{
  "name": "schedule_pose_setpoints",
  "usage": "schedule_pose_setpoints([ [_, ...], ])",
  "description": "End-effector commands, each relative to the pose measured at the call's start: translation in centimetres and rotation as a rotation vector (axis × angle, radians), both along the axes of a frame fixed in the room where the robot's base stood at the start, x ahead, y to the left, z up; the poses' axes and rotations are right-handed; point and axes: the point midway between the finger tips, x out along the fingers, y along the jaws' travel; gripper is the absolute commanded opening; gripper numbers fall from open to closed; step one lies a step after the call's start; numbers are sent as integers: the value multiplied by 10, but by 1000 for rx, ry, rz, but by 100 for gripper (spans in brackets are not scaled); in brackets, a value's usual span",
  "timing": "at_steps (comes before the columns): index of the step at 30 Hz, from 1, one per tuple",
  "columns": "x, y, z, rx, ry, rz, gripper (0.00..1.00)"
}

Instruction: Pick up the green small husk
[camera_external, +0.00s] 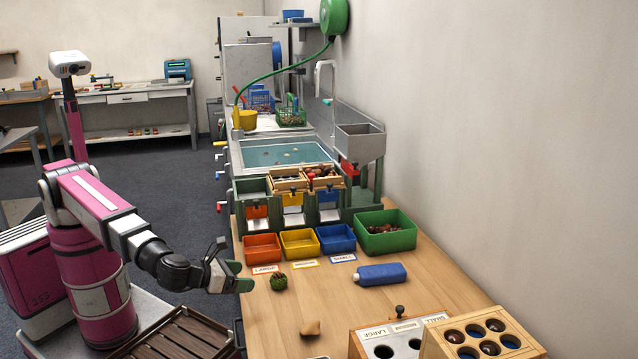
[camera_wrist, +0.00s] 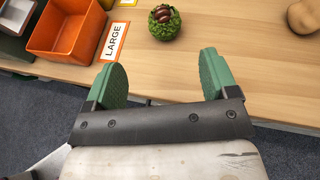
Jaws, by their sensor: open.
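The green small husk (camera_external: 279,281) sits on the wooden table, in front of the orange bin. It is a round, spiky green ball with brown nuts showing at its top. In the wrist view the husk (camera_wrist: 164,22) lies beyond my fingertips, roughly centred between them and apart from both. My gripper (camera_external: 238,268) is at the table's left edge, to the left of the husk. In the wrist view my gripper (camera_wrist: 160,75) has its two green fingers spread wide with nothing between them.
Orange (camera_external: 262,247), yellow (camera_external: 300,243) and blue (camera_external: 336,238) bins stand behind the husk, with a green bin (camera_external: 386,232) to their right. A LARGE label (camera_wrist: 115,42) lies left of the husk. A blue bottle (camera_external: 381,274) and a tan lump (camera_external: 311,328) lie on the table.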

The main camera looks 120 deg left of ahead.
Motion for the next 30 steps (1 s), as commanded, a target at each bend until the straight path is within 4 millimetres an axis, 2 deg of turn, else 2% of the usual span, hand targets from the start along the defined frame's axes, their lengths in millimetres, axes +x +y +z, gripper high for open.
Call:
schedule_pose_setpoints([
  [9, 20, 35, -17, -2, 0, 3, 80],
  [17, 29, 48, -24, -3, -1, 1, 80],
  [26, 49, 78, -40, -4, -1, 2, 80],
  [30, 51, 82, -42, -4, -1, 0, 80],
])
